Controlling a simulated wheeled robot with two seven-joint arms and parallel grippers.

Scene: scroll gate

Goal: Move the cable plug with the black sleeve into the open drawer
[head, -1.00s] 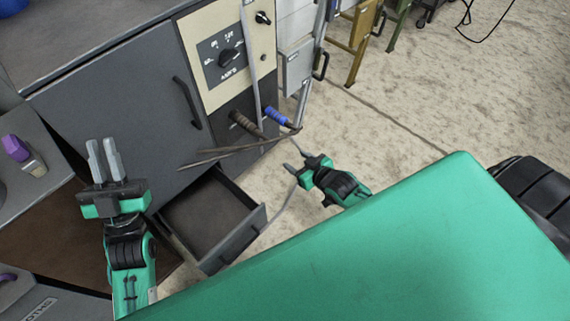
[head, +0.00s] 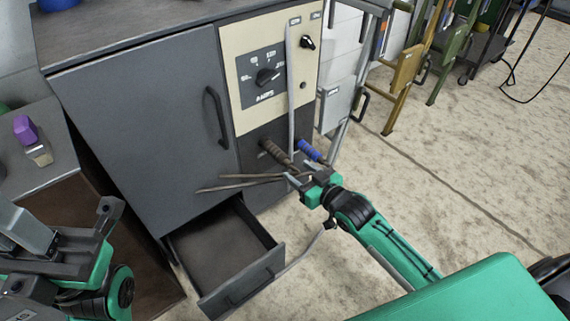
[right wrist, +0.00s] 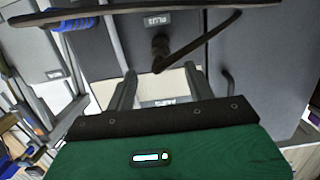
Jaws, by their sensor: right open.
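The plug with the dark brown-black sleeve (head: 275,152) sits in a socket on the cabinet's lower front panel. In the right wrist view, this dark plug (right wrist: 160,48) shows ahead of the gap between the fingers. My right gripper (head: 303,181) is open and empty, just below and right of the plugs, close to the hanging cables. The open drawer (head: 245,284) is pulled out below and looks empty inside. My left gripper (head: 22,230) is at the left edge of the head view, partly cut off, so its opening is unclear.
A blue-sleeved plug (head: 310,150) is in the panel right beside the dark one. Dark cables (head: 240,181) hang across the panel above the drawer. The grey cabinet door (head: 150,130) is shut.

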